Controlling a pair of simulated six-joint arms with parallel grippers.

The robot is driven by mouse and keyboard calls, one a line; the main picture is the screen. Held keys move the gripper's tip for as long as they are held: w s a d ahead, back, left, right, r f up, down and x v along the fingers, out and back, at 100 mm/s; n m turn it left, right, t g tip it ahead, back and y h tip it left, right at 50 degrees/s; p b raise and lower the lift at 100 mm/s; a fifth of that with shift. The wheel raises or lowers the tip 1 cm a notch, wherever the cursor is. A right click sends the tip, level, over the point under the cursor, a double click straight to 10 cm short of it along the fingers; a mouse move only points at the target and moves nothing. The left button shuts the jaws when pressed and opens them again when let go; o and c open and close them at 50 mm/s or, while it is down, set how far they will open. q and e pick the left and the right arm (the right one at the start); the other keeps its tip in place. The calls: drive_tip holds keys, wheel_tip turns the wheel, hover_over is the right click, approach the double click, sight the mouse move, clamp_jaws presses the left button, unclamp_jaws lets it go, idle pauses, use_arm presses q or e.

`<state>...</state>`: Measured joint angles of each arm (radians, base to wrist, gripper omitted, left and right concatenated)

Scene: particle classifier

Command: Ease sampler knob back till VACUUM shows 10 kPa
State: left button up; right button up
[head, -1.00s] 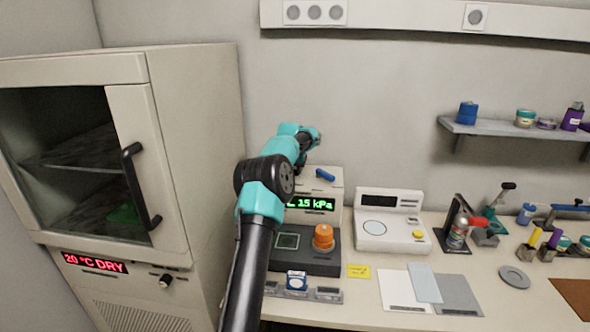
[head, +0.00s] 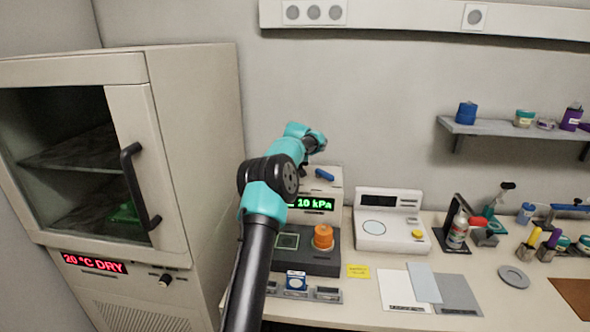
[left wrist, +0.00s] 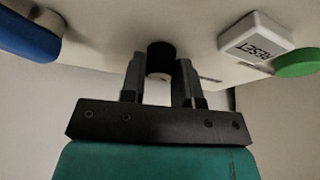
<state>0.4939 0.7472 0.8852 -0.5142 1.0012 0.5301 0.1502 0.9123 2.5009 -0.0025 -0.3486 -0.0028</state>
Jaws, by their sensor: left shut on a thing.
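The sampler (head: 333,190) stands on the bench with a green-lit display (head: 314,204). It reads 10 kPa; its left part is hidden behind my left arm. In the left wrist view, a small black knob (left wrist: 160,57) sits between the two fingers of my left gripper (left wrist: 160,78), which is shut on it. In the head view the knob and the fingertips are hidden behind my left arm. My right gripper is in neither view.
Near the knob are a white RESET button (left wrist: 256,38), a green button (left wrist: 299,63) and a blue part (left wrist: 28,36). An orange knobbed piece (head: 323,237) sits on the sampler's dark base. A white instrument (head: 388,221) stands to the right. A glass-doored cabinet (head: 195,150) stands left.

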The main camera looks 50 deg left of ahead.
use_arm(q)
drive_tip(key=o, duration=0.9)
drive_tip(key=v, duration=1.7)
drive_tip(key=shift+s+r, duration=0.1)
drive_tip(key=shift+r, duration=0.1)
